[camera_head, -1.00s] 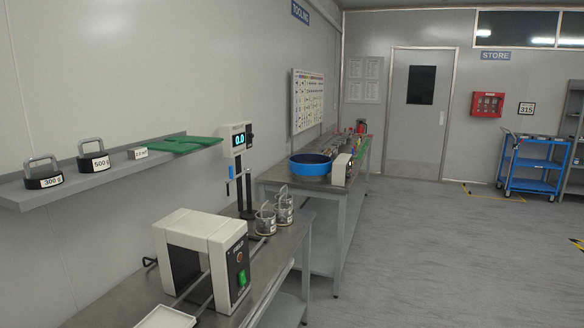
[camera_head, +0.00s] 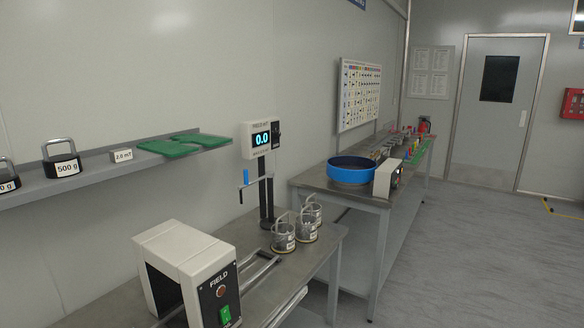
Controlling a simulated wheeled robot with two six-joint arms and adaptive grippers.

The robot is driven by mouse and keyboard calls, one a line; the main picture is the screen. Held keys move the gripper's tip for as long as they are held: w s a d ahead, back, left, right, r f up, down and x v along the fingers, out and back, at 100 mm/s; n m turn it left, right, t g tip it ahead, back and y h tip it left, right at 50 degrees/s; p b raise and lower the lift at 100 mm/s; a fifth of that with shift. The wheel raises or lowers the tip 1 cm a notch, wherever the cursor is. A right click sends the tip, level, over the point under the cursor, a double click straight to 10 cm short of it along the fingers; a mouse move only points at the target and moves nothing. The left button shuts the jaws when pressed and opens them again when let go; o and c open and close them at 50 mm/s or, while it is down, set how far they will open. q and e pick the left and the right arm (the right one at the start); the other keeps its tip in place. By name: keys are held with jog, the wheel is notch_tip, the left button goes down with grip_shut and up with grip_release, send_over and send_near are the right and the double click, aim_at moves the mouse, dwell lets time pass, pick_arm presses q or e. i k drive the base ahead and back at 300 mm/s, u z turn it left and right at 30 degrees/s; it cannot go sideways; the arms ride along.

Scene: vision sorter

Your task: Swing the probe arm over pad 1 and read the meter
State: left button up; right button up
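The meter (camera_head: 262,139) is a pale box on a dark post at the back of the near bench, and its lit display reads 0.0. A thin probe arm with a blue handle (camera_head: 245,178) hangs at the left of the post, below the meter. No pad marked 1 can be made out. Several round metal pots with wire handles (camera_head: 284,237) stand on the bench just right of the post's foot. A white box marked FIELD (camera_head: 188,262) stands nearer, with a green switch on its front. Neither of my grippers is in view.
A wall shelf (camera_head: 97,183) at left holds a 500 g weight (camera_head: 62,158), a 2.0 mT block (camera_head: 121,156) and green pads (camera_head: 186,145). A second bench beyond carries a blue bowl (camera_head: 352,169). The floor (camera_head: 470,250) at right is clear.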

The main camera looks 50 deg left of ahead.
aim_at(255, 182)
jog(key=u, duration=0.2)
jog(key=i, duration=1.05)
jog(key=u, duration=1)
jog(key=i, duration=0.6)
jog(key=u, duration=0.5)
